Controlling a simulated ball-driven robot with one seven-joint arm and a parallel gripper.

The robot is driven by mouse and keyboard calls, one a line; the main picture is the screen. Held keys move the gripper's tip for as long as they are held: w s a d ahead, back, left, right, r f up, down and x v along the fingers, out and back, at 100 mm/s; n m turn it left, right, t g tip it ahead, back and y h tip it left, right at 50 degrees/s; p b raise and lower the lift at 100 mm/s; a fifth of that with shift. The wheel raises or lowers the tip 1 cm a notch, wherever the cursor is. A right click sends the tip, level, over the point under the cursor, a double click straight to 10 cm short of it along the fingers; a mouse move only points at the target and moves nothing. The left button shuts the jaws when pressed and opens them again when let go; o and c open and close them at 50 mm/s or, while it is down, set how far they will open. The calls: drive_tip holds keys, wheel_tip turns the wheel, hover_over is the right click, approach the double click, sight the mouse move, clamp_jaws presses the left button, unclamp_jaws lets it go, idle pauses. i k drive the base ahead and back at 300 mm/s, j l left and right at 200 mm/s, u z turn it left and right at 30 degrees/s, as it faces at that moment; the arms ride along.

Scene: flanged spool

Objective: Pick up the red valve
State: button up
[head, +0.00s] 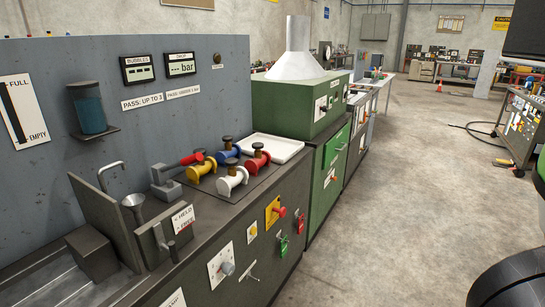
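The red valve (257,163) sits on a dark flat plate on the workbench, a flanged spool shape with a dark knob on top. It is the rightmost of a small cluster, beside a white valve (232,182), a blue valve (228,154) and a yellow valve (201,168). A smaller red piece (190,159) lies by the yellow valve, next to a grey clamp-like fixture (164,182). My gripper is not in view.
A white tray (284,146) lies behind the red valve. A grey panel (180,85) rises behind the bench. A green hooded cabinet (305,115) adjoins the bench. Concrete floor (410,200) is open to the right.

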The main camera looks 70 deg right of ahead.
sight(261, 158)
drive_tip(key=z, duration=1.35)
drive_tip(key=i+j+z, duration=0.25)
drive_tip(key=j, duration=0.35)
drive_tip(key=i+j+z, duration=0.15)
drive_tip(key=i+j, duration=0.15)
